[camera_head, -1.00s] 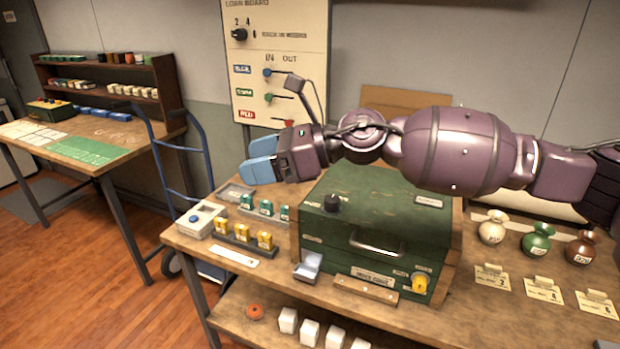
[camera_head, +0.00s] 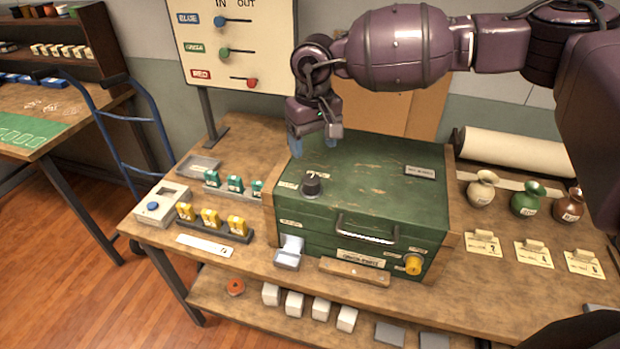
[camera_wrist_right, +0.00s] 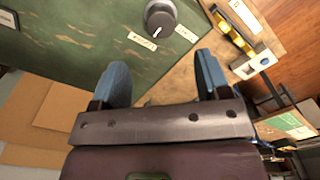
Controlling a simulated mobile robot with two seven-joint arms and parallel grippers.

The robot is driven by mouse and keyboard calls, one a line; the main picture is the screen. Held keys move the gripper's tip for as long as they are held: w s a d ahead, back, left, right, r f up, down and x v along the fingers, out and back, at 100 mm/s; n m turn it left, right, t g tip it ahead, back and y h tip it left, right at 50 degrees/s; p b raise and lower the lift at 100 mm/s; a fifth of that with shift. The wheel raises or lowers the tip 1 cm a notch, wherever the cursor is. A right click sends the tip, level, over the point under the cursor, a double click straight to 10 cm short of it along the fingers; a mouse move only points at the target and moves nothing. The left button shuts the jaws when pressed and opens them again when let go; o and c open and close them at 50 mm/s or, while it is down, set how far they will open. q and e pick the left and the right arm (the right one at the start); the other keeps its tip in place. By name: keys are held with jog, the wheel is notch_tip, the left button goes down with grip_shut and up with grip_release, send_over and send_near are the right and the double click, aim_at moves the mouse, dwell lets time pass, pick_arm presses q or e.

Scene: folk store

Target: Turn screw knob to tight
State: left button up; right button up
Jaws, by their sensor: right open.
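The dark screw knob (camera_head: 312,184) stands on the top left of the green box (camera_head: 390,190). In the right wrist view the knob (camera_wrist_right: 161,17) is a round dark cap with a light pointer mark, beside two small labels. My right gripper (camera_head: 304,146) hangs above the box's back left part, pointing down, behind the knob in the head view. In the right wrist view its two blue fingers (camera_wrist_right: 158,82) are spread with nothing between them, and the knob lies beyond the fingertips. My left gripper is not in view.
A yellow knob (camera_head: 413,264) and a handle (camera_head: 368,230) are on the box's front. Green and yellow blocks (camera_head: 211,218) stand to its left, vases (camera_head: 526,199) to its right. The lever board (camera_head: 240,50) stands behind.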

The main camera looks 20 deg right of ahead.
aim_at(312, 178)
jog(key=shift+w+f, duration=0.1)
jog(key=shift+f, duration=0.3)
notch_tip(312, 178, down, 9)
jog(key=shift+a+r+p, duration=0.15)
jog(key=shift+r+p, duration=0.05)
jog(key=shift+p, duration=0.6)
jog(key=shift+f, duration=0.7)
jog(key=c, duration=0.9)
jog(key=shift+c, duration=0.2)
